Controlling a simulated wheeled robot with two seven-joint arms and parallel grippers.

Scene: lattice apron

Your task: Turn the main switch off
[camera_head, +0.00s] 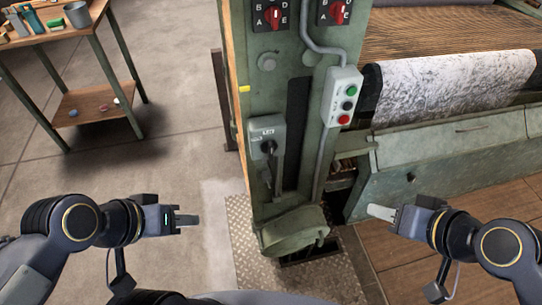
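The likely main switch is a grey box (267,132) on the front of the green machine post. Its black lever (270,160) hangs downward from a round hub; the label above is too small to read. My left gripper (188,220) is left of and below the switch, apart from it, over the floor. My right gripper (379,211) is right of and below the switch, in front of the machine's green panel.
Two red rotary knobs (273,15) (336,11) sit higher on the post (264,90). A button box (343,96) with green, black and red buttons is at its right edge. A rounded green housing (293,230) juts out below the switch. A workbench (100,12) stands at upper left.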

